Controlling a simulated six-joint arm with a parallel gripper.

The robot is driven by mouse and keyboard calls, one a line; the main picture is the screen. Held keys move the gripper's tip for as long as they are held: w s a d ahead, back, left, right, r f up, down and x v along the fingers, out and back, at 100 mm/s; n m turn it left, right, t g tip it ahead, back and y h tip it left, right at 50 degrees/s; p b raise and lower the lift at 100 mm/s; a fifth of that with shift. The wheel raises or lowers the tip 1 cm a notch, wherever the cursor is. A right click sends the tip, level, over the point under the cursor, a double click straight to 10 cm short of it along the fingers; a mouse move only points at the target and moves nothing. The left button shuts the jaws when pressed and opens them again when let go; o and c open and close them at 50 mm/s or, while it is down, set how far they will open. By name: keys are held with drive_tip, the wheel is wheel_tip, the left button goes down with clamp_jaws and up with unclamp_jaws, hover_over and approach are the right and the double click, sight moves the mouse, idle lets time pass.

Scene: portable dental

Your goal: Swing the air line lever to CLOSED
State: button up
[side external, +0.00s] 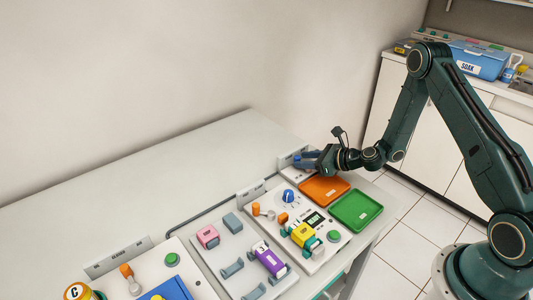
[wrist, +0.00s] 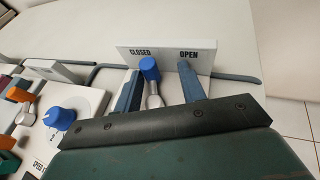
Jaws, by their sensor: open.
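The air line lever (wrist: 150,68) has a blue knob on a short metal arm. In the wrist view it stands in front of a white sign (wrist: 205,57) marked CLOSED on the left and OPEN on the right. The knob is nearer the CLOSED word, just right of it. My gripper (wrist: 161,71) is open, with its two blue fingers on either side of the lever. The left finger is close to the knob; I cannot tell whether they touch. A wider gap lies on the right. In the side view my gripper (side external: 308,160) is low at the bench's far end and largely hides the lever.
A blue dial (wrist: 59,118) is left of my gripper in the wrist view. An orange tray (side external: 324,190) and a green tray (side external: 356,210) lie in front of it in the side view. The bench's back left surface (side external: 130,190) is clear.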

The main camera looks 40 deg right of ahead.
drive_tip(key=shift+s+m+h, duration=0.1)
drive_tip(key=shift+m+h, duration=0.5)
drive_tip(key=shift+h, duration=0.1)
drive_tip(key=v, duration=1.4)
wheel_tip(320, 180, up, 15)
drive_tip(key=shift+f, duration=0.15)
idle(0.5)
idle(0.4)
